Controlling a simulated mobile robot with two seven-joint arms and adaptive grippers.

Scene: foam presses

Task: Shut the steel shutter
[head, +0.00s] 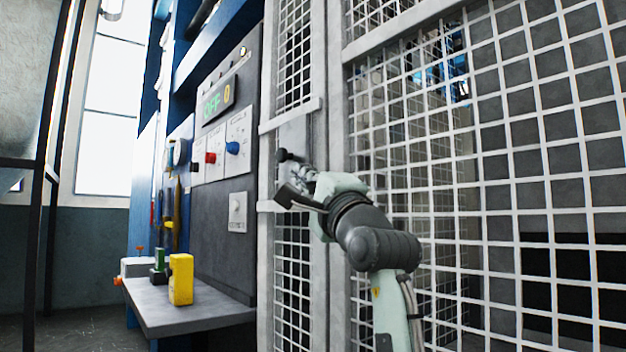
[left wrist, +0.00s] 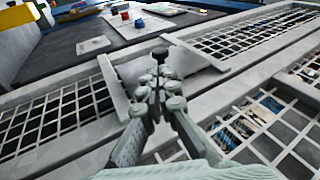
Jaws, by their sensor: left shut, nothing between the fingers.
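The steel shutter appears as pale-framed wire mesh (head: 500,186); I cannot tell whether it is open or shut. A narrower mesh section (head: 293,103) on the left carries a plain grey plate (head: 297,133) between two crossbars. A small dark knob (head: 282,155) sticks out at the plate; it also shows in the left wrist view (left wrist: 160,53). My left gripper (head: 292,184) is shut and empty in front of the plate, its fingertips (left wrist: 160,90) close to the knob. I cannot tell whether they touch it. My right gripper is not in view.
A grey control panel (head: 218,215) with an OFF display (head: 217,102), a red knob and a blue knob stands left of the mesh. Below it a shelf (head: 205,315) holds a yellow block (head: 181,279). Floor shows at the far left.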

